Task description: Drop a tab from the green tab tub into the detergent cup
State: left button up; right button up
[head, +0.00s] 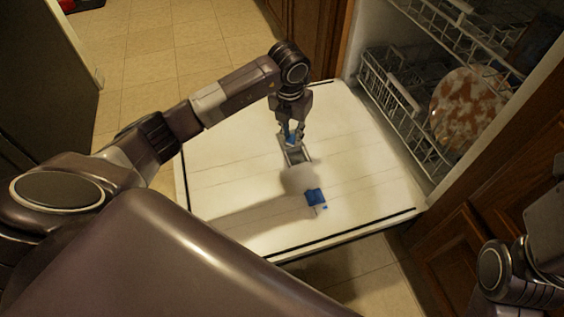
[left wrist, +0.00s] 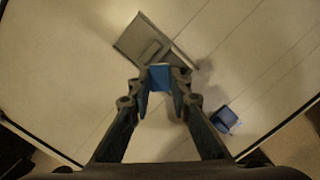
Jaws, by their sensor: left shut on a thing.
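My left gripper (head: 290,132) is shut on a small blue tab (head: 291,138), just above the detergent cup (head: 296,155) on the lowered dishwasher door. In the left wrist view the blue tab (left wrist: 160,78) sits between the fingertips of my left gripper (left wrist: 161,84). The grey detergent cup (left wrist: 146,40) lies just beyond the tips, partly hidden by the fingers and tab. I cannot tell whether the tab touches the cup. The green tab tub is not in either view. My right gripper is not in view; only part of its arm shows at lower right.
A blue and white piece (head: 316,197) lies on the dishwasher door (head: 225,170), nearer to me than the cup; it also shows in the left wrist view (left wrist: 225,119). Dish racks (head: 405,110) with a mottled plate (head: 470,108) stand at right. The door's left part is clear.

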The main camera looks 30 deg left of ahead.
pick_arm(q)
jog(key=o, duration=0.9)
jog(key=shift+r, duration=0.15)
jog(key=r, duration=0.4)
jog(key=s+r, duration=0.1)
jog(key=r, duration=0.6)
jog(key=shift+s+r, duration=0.25)
jog(key=shift+r, duration=0.1)
